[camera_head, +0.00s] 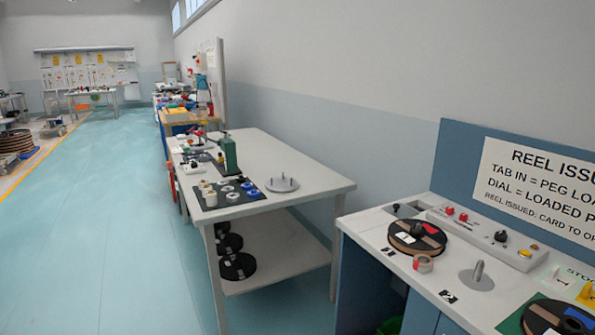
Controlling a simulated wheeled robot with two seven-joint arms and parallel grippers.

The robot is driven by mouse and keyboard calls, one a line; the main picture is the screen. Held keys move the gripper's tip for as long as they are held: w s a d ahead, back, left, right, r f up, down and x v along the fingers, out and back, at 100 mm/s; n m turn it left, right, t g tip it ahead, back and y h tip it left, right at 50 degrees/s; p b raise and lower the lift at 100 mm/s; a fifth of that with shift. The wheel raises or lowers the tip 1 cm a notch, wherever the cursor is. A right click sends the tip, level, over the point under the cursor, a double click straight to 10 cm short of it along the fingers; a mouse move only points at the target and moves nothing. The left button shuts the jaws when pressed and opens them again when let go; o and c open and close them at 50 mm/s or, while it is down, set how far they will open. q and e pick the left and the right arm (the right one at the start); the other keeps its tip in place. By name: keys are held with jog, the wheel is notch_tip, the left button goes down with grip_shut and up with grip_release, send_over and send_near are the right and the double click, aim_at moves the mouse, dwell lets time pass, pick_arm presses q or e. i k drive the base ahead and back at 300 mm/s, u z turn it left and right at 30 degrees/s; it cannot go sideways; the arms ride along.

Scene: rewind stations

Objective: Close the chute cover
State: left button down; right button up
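I cannot make out a chute or a chute cover in the head view. The reel-issue station (378,222) stands at the right, with a white top and blue front, and is partly cut off by the frame. A raised control strip (482,237) on it carries red knobs, a black knob and a yellow button. Neither of my grippers is in view.
The station holds a dark reel (403,243), a tape roll (423,264) and a peg on a disc (477,277). A white table (310,175) left of it bears a dark mat and a green device (229,153). The blue floor (110,210) at left is clear.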

aim_at(400, 210)
jog(key=u, duration=0.8)
jog(key=i, duration=1.45)
jog(key=z, duration=1.5)
